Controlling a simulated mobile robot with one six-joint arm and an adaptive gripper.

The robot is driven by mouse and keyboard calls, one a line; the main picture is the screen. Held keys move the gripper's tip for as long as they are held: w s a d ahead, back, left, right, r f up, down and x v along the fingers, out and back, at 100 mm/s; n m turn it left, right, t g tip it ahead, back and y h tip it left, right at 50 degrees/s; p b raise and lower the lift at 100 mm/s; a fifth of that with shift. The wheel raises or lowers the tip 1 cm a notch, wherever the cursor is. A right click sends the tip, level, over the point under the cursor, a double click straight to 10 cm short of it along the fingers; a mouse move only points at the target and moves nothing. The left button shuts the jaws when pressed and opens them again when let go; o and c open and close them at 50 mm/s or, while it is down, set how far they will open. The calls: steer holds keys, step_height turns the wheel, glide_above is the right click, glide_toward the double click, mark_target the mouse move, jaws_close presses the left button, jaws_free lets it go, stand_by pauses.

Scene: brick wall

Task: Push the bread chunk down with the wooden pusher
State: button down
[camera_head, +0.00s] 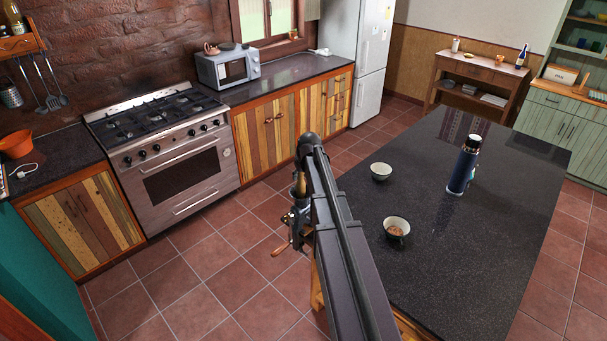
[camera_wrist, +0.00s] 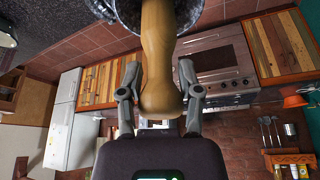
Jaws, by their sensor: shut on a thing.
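The wooden pusher (camera_wrist: 157,50) is a light brown turned stick with a rounded knob end. My gripper (camera_wrist: 158,92) is shut on it near the knob in the wrist view. Its far end reaches into the metal hopper of a grinder (camera_wrist: 198,10) at the top of that view. In the head view a small part of the pusher (camera_head: 300,184) shows upright above the grinder (camera_head: 297,222) at the counter's left edge. My arm hides most of the gripper there. I cannot see the bread chunk; the hopper's inside is hidden.
The grinder's crank handle (camera_head: 281,247) sticks out over the floor. A stove (camera_head: 170,165) stands across the open tiled floor.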

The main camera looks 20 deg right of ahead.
steer(key=shift+f+b, duration=0.9)
steer(key=shift+f, duration=0.05)
steer(key=shift+r, duration=0.15)
stand_by(0.6)
step_height(320, 180, up, 7)
steer(key=p, duration=0.7)
steer(key=shift+r+p, duration=0.2)
steer(key=shift+p, duration=0.15)
stand_by(0.3)
steer(key=shift+s+f, duration=0.1)
steer(key=shift+f, duration=0.15)
steer(key=shift+s+f+b, duration=0.1)
steer(key=shift+f+b, duration=1.1)
steer(key=shift+b, duration=0.25)
steer(key=shift+n, duration=0.3)
steer(key=shift+f+b, duration=2.25)
stand_by(0.4)
